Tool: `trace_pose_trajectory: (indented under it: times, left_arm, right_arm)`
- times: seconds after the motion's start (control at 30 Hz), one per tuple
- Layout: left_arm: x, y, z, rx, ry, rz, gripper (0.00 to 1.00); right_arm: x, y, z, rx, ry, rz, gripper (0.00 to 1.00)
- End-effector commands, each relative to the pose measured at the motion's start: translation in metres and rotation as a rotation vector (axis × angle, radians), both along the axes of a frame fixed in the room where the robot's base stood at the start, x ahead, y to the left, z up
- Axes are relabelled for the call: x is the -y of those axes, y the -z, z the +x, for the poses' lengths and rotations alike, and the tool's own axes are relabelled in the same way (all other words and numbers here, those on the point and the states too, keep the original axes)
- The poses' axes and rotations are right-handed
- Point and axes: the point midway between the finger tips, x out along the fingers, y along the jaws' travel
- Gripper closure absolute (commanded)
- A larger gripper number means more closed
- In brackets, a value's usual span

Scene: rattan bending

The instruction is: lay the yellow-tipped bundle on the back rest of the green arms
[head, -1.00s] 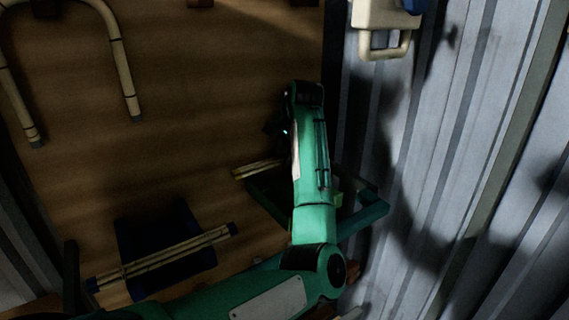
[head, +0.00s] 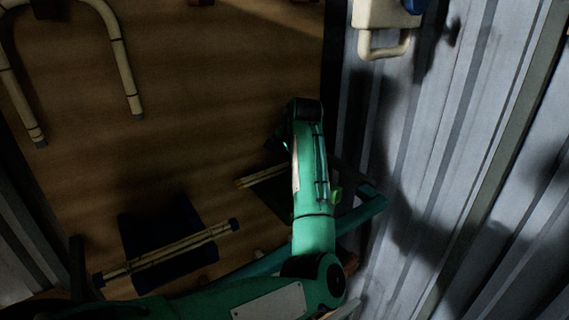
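The yellow-tipped bundle (head: 262,177) is a short pale bundle whose left end shows beside my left forearm. The rest of it is hidden behind my arm. My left gripper (head: 277,150) is small and dark at the bundle. Its fingers are hard to make out, but the bundle has moved with my arm, so it appears shut on it. The green arms (head: 358,214) show as a teal bar right of and below my forearm, with a dark green panel (head: 278,199) beside it. Whether the bundle touches them is unclear. My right gripper is not in view.
A blue-tipped bundle (head: 200,239) lies across a dark blue rest (head: 182,218) at lower left. A bent cane hoop (head: 126,72) is at upper left. A ribbed grey wall (head: 470,150) fills the right, with a cream handle piece (head: 385,42) at top.

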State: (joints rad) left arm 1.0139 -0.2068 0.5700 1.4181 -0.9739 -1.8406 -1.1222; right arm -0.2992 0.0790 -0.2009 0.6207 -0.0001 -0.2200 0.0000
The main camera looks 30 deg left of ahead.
Motion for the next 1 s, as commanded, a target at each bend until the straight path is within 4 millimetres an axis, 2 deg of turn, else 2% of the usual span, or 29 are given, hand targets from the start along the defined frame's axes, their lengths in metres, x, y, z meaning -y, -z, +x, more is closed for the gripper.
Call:
trace_pose_trajectory:
  times: [0.23, 0.33, 0.53, 0.7, 1.0]
  left_arm:
    - [0.0, -0.003, 0.0, 0.001, 0.0, 0.0, 0.51]
    - [0.004, -0.009, -0.001, 0.002, 0.001, 0.0, 0.51]
    - [0.018, -0.043, -0.005, 0.006, 0.0, 0.002, 0.51]
    - [0.032, -0.078, -0.009, 0.005, 0.001, -0.003, 0.51]
    - [0.043, -0.108, -0.013, 0.001, 0.001, -0.002, 0.51]
  right_arm:
    - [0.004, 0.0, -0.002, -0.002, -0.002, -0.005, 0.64]
    - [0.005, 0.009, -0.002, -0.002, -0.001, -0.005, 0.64]
    - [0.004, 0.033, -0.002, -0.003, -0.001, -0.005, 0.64]
    - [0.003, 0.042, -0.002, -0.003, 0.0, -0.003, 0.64]
    - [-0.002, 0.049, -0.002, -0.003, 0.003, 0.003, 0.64]
